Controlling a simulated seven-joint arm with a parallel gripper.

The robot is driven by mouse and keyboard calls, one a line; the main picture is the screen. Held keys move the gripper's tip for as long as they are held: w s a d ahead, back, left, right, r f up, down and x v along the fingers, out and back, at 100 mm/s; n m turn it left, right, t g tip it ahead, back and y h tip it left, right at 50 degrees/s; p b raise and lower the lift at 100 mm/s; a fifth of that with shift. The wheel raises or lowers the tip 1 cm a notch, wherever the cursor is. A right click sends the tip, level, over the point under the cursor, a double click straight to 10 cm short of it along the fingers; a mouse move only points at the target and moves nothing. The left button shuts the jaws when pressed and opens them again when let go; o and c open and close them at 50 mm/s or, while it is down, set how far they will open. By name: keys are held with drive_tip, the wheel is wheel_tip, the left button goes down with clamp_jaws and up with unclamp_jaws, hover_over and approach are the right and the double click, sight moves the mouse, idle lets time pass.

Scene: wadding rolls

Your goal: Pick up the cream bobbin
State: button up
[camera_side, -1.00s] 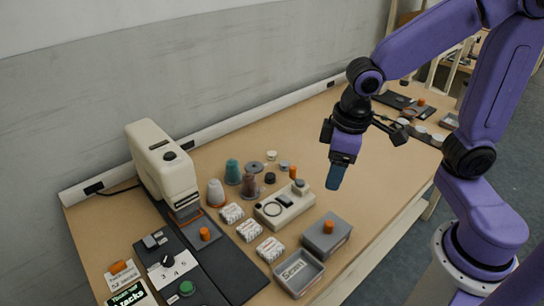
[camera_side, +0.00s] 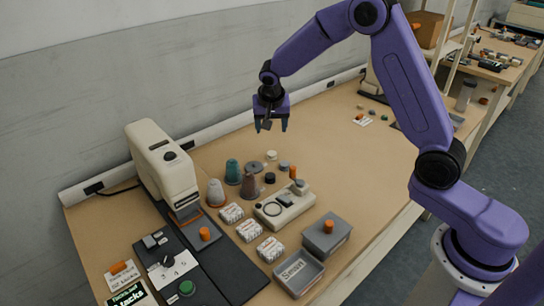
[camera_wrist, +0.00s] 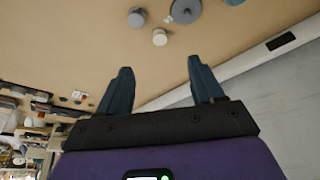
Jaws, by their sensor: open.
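The cream bobbin (camera_side: 271,155) is a small pale cylinder standing on the tan table, behind a black bobbin (camera_side: 270,178) and a grey bobbin (camera_side: 284,166). My gripper (camera_side: 271,125) is open and empty, above the table and above the cream bobbin in the side view. Its blue fingers point down. In the wrist view the cream bobbin (camera_wrist: 160,38) shows beyond the open fingertips (camera_wrist: 160,67), lined up with the gap between them and apart from both.
A grey disc-like spool (camera_side: 254,167) lies left of the cream bobbin, with teal (camera_side: 233,172), brown (camera_side: 250,186) and pale (camera_side: 215,193) cones nearby. A cream device (camera_side: 284,206) stands in front. A cream machine (camera_side: 162,163) stands left.

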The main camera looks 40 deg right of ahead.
drive_tip(key=w+d+m, duration=0.1)
hover_over(272, 153)
drive_tip(key=s+a, duration=0.2)
drive_tip(key=s, duration=0.1)
drive_tip(key=f, duration=1.2)
drive_tip(key=shift+w, duration=0.2)
drive_tip(key=shift+w+x, duration=0.15)
drive_tip(key=shift+x, duration=1.2)
drive_tip(key=shift+w+x, duration=0.15)
drive_tip(key=shift+x, duration=1.2)
drive_tip(key=shift+d+r, duration=0.15)
drive_tip(key=c, duration=1.1)
